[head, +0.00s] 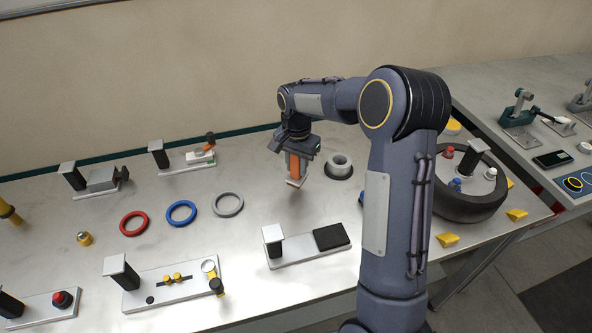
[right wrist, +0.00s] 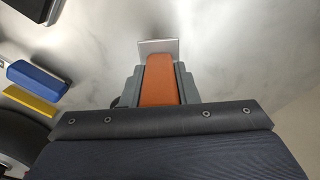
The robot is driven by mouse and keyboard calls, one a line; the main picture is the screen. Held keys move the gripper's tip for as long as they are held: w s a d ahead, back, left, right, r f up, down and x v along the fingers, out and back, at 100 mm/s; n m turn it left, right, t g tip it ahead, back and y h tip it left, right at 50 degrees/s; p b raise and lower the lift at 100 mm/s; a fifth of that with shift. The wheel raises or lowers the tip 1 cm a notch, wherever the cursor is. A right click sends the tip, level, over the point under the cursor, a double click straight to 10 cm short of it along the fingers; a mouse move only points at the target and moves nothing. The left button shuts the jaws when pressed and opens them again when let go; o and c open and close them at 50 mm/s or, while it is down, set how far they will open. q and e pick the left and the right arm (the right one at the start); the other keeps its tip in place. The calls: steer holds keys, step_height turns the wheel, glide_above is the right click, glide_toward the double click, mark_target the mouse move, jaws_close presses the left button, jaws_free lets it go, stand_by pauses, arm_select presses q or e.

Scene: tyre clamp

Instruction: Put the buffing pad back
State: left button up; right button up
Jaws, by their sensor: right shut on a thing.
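My right gripper (head: 297,156) is shut on an orange-handled tool with a flat pale plate at its lower end, which I take to be the buffing pad (head: 294,166). The tool hangs upright, apparently above the bench, with the plate down. In the right wrist view the orange handle (right wrist: 161,82) sits between the grey fingers and the pale plate (right wrist: 157,46) shows beyond it. A pale base (head: 291,254) with a black-topped square (head: 332,236) and a dark post (head: 272,238) stands nearer the front. I cannot tell which spot is the pad's own. My left gripper is out of view.
Red (head: 134,223), blue (head: 181,213) and grey (head: 228,204) rings lie to the left. A grey ring piece (head: 340,166) stands right of the tool. A tyre (head: 468,211) lies at the right. A fixture (head: 187,160) with an orange-topped part stands behind left.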

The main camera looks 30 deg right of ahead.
mark_target(296, 173)
steer(key=shift+w+f, duration=0.2)
steer(key=shift+f, duration=1.6)
steer(key=shift+f, duration=0.2)
steer(key=o, duration=1.1)
steer(key=shift+c, duration=0.2)
steer(key=shift+r, duration=0.15)
